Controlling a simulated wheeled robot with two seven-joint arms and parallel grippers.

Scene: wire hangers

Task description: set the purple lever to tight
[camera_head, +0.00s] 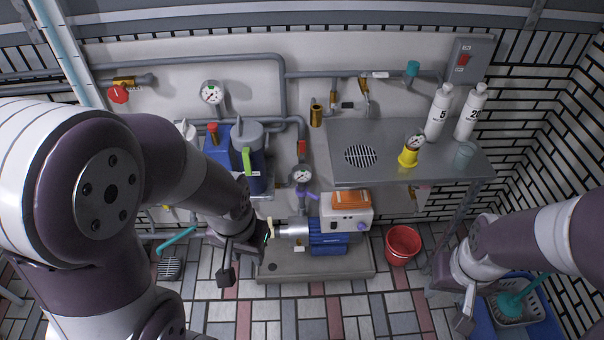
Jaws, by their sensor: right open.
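A small purple lever (311,195) sits on the pipework just below a round white gauge (302,175), above the blue pump motor. It is small here, and I cannot read any tight marking or its exact setting. My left gripper (244,262) is low and left of the lever, in front of the pump's left end. Its fingers look apart, and I see nothing held between them. My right gripper (447,308) is open and empty at the lower right, far from the lever, near the blue crate.
The pump with a white box (346,218) stands on a grey plinth (320,266). A steel table (400,170) carries bottles and a yellow gauge. A red bucket (403,245) and a blue crate (540,312) stand at right. A blue canister (250,170) is left of the lever.

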